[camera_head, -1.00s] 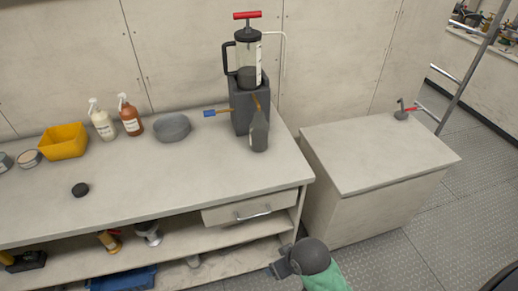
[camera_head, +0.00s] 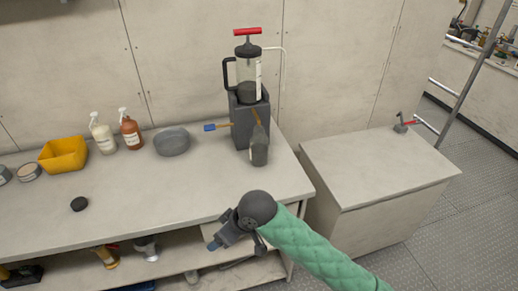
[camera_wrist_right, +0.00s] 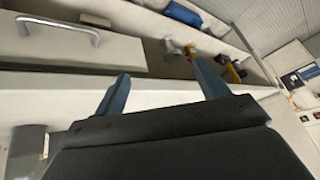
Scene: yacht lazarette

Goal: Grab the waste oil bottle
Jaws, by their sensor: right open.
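A dark grey bottle (camera_head: 259,146), which I take to be the waste oil bottle, stands near the right end of the bench. It is close in front of a hand pump on a grey tank; I cannot tell if they touch. An orange-brown piece shows at its top. My right gripper (camera_head: 218,243) is open and empty at the bench's front edge, lower than and left of the bottle. Its two spread fingers show in the right wrist view (camera_wrist_right: 163,88). I cannot make out the bottle there. My left gripper is out of view.
The pump (camera_head: 248,72) with a red handle stands behind the bottle. The bench front is mostly clear. A lower cabinet (camera_head: 375,165) stands right.

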